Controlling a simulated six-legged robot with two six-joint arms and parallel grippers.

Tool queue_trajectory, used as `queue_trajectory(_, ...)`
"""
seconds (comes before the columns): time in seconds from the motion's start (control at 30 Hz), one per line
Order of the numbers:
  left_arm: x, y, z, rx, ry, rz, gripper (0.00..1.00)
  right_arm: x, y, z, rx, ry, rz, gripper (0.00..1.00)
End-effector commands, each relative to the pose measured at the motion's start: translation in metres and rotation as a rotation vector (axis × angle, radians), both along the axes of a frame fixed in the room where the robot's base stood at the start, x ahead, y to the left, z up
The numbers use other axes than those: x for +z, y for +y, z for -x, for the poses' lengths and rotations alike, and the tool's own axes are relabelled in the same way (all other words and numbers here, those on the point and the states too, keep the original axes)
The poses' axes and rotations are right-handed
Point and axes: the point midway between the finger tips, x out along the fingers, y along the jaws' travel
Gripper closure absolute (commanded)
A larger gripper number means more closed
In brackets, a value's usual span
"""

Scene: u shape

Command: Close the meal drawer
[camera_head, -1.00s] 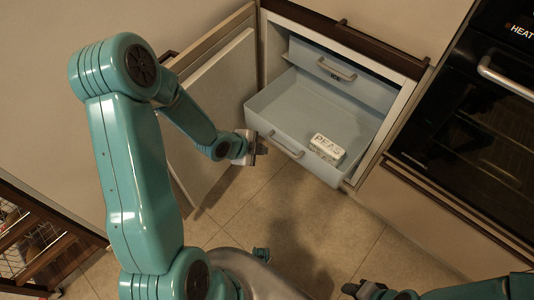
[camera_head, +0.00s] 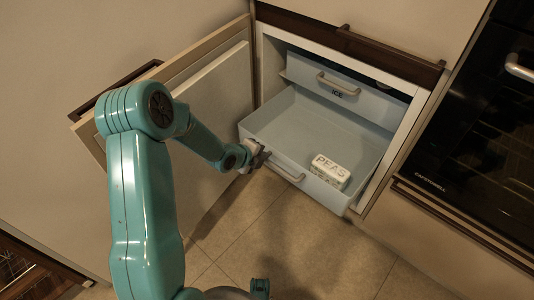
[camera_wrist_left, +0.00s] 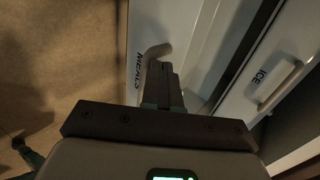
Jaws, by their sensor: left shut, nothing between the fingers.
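The meal drawer (camera_head: 262,118) is pulled out of the white cabinet, with a grey handle (camera_head: 289,170) on its front. A white pack marked PEAS (camera_head: 329,169) lies inside it near the front. In the left wrist view its front (camera_wrist_left: 137,45) carries the word MEALS. My left gripper (camera_head: 259,155) is shut and empty at the left part of the drawer front, beside the handle. In the left wrist view, the closed fingers (camera_wrist_left: 162,85) are close to the handle (camera_wrist_left: 157,50); I cannot tell whether they touch. My right gripper is out of view.
The ICE drawer (camera_head: 345,90) above is shut; its handle also shows in the left wrist view (camera_wrist_left: 279,86). The cabinet door (camera_head: 205,110) stands open at the left, close to my left arm. A dark oven (camera_head: 470,130) is at the right. Floor in front is clear.

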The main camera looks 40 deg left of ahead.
Motion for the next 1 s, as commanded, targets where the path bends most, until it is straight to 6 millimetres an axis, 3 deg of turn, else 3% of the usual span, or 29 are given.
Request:
queue_trajectory(0.2,0.001,-0.001,-0.024,0.0,0.0,0.001,1.0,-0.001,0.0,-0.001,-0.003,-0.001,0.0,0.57)
queue_trajectory(0.73,0.001,-0.001,-0.029,0.001,0.0,0.001,1.0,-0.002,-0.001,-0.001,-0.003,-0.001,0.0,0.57)
queue_trajectory(1.0,0.0,-0.003,-0.045,0.0,0.0,0.001,1.0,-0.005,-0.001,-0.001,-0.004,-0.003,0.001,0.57)
